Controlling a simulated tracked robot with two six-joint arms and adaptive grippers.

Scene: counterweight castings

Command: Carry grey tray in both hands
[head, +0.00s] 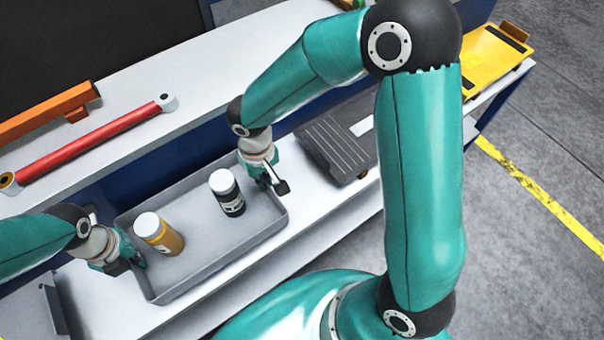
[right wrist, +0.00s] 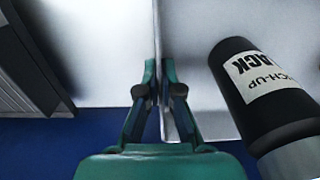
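The grey tray (head: 215,262) is a shallow rectangular tray at the white bench's front; whether it touches the surface is unclear. It holds a yellow bottle with a white cap (head: 165,240) and a black bottle with a white cap (head: 232,203), both upright. My left gripper (head: 130,265) is at the tray's left end wall; its finger gap is too small to judge. My right gripper (head: 272,183) is at the right end wall. In the right wrist view its fingers (right wrist: 160,75) are closed on the thin tray wall, with the black bottle (right wrist: 255,90) beside them.
A dark grey ribbed casting (head: 335,140) lies just right of the tray. A red cylinder rod (head: 90,143) and an orange part (head: 45,112) lie on the raised shelf behind. A yellow part (head: 492,62) sits at the far right end. Grey floor lies to the right.

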